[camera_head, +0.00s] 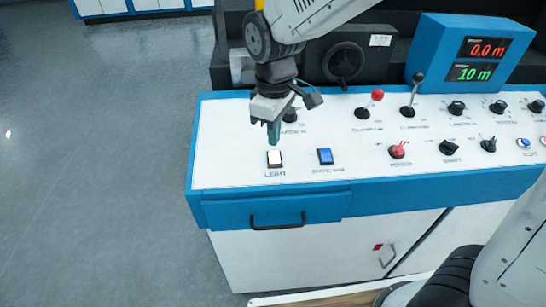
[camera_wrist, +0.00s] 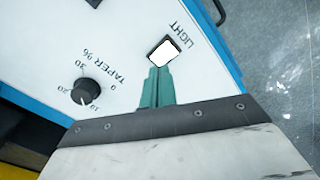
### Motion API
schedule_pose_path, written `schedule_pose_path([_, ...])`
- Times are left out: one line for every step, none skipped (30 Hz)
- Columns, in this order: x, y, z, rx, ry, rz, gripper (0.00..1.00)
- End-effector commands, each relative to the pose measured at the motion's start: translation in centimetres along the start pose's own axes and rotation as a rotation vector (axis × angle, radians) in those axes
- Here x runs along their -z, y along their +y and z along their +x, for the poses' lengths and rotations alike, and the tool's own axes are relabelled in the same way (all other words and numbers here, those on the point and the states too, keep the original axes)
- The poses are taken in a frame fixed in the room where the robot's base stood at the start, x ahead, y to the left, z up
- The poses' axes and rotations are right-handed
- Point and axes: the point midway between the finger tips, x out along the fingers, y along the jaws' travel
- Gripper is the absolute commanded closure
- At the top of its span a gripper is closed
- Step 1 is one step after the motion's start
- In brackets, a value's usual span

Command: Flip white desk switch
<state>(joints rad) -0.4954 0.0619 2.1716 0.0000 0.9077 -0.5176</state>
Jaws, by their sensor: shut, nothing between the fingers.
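The white desk switch (camera_head: 274,158) is a white square rocker in a dark frame, labelled LIGHT, near the left front of the white control panel. In the wrist view the switch (camera_wrist: 163,53) sits just beyond my fingertips. My gripper (camera_head: 273,140) points down over the panel, just behind the switch in the head view. Its green fingers (camera_wrist: 158,72) are together with nothing between them. The fingertips overlap the switch's near edge in the wrist view; I cannot tell whether they touch it.
A blue switch (camera_head: 325,156) is right of the white one. A black TAPER knob (camera_wrist: 86,90) is near my gripper. Red-knobbed (camera_head: 377,95) and black levers, several knobs, and a blue display box (camera_head: 470,55) stand farther right. A handwheel (camera_head: 343,62) is behind. Floor is open at left.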

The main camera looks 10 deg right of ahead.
Motion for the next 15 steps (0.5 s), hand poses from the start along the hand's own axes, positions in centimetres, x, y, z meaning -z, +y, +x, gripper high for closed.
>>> schedule_pose_path([0.0, 0.0, -0.5, -0.001, 0.001, 0.000, 1.00])
schedule_pose_path([0.0, 0.0, -0.7, -0.001, 0.001, 0.000, 1.00])
schedule_pose_path([0.0, 0.0, -1.0, -0.001, 0.001, 0.000, 1.00])
schedule_pose_path([0.0, 0.0, -1.3, -0.001, 0.002, 0.000, 1.00])
schedule_pose_path([0.0, 0.0, -1.5, -0.001, 0.002, 0.000, 1.00])
schedule_pose_path([0.0, 0.0, -1.8, -0.001, 0.001, 0.000, 1.00])
schedule_pose_path([0.0, 0.0, -2.1, -0.001, 0.001, 0.000, 1.00])
schedule_pose_path([0.0, 0.0, -2.3, -0.001, 0.001, 0.000, 1.00])
schedule_pose_path([0.0, 0.0, -2.6, -0.001, 0.002, 0.000, 1.00])
schedule_pose_path([0.0, 0.0, -2.9, -0.001, 0.002, 0.000, 1.00])
schedule_pose_path([0.0, 0.0, -3.1, -0.001, 0.001, 0.000, 1.00])
schedule_pose_path([0.0, 0.0, -3.3, 0.000, 0.001, 0.000, 1.00])
schedule_pose_path([0.0, 0.0, -3.5, -0.001, 0.001, 0.000, 1.00])
schedule_pose_path([0.0, 0.0, -3.6, -0.001, 0.001, 0.000, 1.00])
schedule_pose_path([0.0, 0.0, -3.8, -0.001, 0.001, 0.000, 1.00])
